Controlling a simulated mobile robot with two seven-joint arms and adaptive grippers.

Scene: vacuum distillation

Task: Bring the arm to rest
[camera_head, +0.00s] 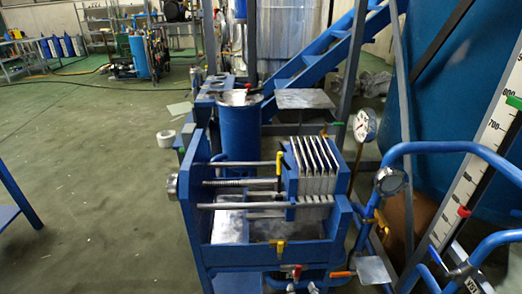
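Neither of my arms nor grippers shows in the head view. A blue frame (190,225) with metal rods and several white upright plates (314,165) stands in the middle. A round metal knob (171,186) sits at its left end. A blue cylindrical vessel (238,133) stands just behind it.
Blue pipes (445,147), a dial gauge (364,125) and a large blue tank (470,80) crowd the right. Blue stairs (320,55) rise behind. The floor at left (90,180) is mostly open.

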